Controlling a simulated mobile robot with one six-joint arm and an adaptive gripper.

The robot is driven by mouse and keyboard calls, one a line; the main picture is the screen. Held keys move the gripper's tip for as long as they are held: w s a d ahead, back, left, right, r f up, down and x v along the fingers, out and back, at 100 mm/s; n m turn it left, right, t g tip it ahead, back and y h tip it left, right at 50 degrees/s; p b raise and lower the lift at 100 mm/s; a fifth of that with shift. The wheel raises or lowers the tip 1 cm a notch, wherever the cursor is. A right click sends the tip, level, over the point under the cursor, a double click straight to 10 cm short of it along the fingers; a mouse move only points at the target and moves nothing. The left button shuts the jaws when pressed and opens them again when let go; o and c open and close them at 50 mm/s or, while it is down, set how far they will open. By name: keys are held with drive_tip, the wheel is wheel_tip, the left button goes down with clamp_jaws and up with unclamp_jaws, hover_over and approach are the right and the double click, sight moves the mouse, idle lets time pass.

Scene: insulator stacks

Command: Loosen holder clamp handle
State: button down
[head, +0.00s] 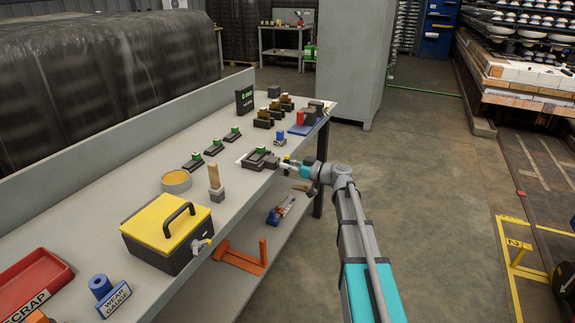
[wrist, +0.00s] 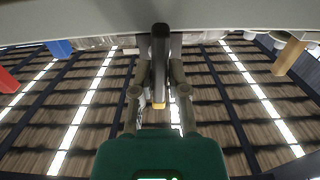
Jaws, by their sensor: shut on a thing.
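The holder (head: 258,160) is a low dark block with a green top part, at the right edge of the grey workbench (head: 232,186). My gripper (head: 290,163) reaches its edge side from the right; the fingers are small there. In the wrist view, the clamp handle (wrist: 160,45) is a dark upright bar, with a small yellow part (wrist: 158,105) at its lower end. The fingers of my gripper (wrist: 160,72) stand on both sides of the handle, shut on it. The clamp's joint with the holder is hidden in the wrist view.
A yellow-lidded box (head: 165,222) stands nearer.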

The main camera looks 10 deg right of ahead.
drive_tip(key=shift+n, duration=0.5)
idle(0.3)
drive_tip(key=c, duration=0.7)
unclamp_jaws()
drive_tip(key=shift+s, duration=0.1)
drive_tip(key=shift+v, duration=5.95)
